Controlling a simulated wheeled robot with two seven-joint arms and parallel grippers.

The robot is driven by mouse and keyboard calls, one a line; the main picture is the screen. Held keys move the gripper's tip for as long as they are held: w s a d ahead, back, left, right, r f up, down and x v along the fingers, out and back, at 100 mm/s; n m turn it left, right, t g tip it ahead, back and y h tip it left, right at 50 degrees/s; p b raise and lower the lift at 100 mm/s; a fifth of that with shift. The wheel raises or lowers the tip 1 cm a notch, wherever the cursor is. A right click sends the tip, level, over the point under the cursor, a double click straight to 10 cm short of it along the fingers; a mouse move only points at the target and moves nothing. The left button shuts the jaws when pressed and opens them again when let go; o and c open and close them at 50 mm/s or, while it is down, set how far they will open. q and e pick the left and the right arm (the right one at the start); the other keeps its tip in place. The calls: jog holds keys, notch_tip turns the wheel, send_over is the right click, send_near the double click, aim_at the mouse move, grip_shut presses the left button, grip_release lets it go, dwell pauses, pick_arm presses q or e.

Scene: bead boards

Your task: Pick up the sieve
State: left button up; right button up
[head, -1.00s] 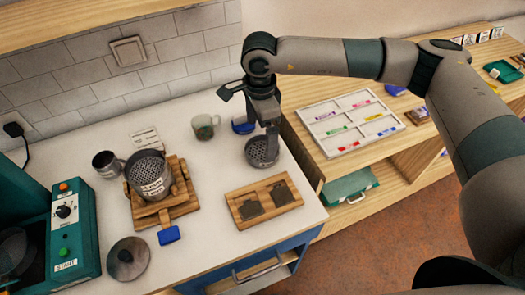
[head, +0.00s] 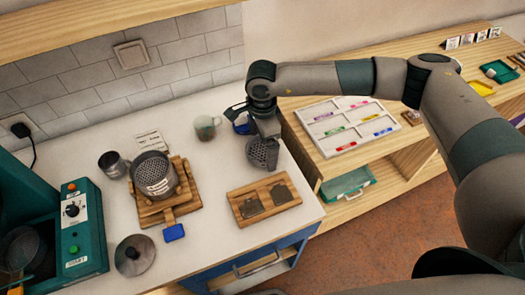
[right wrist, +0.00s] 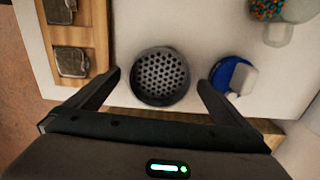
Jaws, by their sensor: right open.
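The sieve (right wrist: 160,76) is a round dark grey cup with a perforated face. In the right wrist view it lies between the two fingers of my right gripper (right wrist: 160,80). The fingers are open, one on each side, with gaps to its rim. In the head view the sieve (head: 260,158) stands on the white counter, partly hidden by my right gripper (head: 264,142) above it. My left gripper is not in view.
A blue-and-white item (right wrist: 232,76) sits close beside the sieve. A wooden board with two dark inserts (head: 240,212) lies in front. A perforated pot (head: 155,173) stands on a wooden stand to the left, and a mug (head: 205,128) behind.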

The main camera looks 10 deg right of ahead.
aim_at(266, 155)
jog(key=c, duration=1.1)
jog(key=shift+c, duration=0.3)
jog(key=shift+r, duration=0.15)
jog(key=shift+r+b, duration=0.45)
jog(key=shift+b, duration=0.1)
jog(key=r, duration=0.1)
jog(key=r+b, duration=0.2)
jog(key=shift+s+d+r, duration=0.1)
jog(key=shift+s+d, duration=0.3)
jog(key=s+d+r+b, duration=0.4)
jog(key=s+d+r, duration=0.2)
jog(key=s+d, duration=0.1)
jog(key=shift+s+d+r, duration=0.2)
jog(key=shift+s+r, duration=0.1)
jog(key=shift+r, duration=0.05)
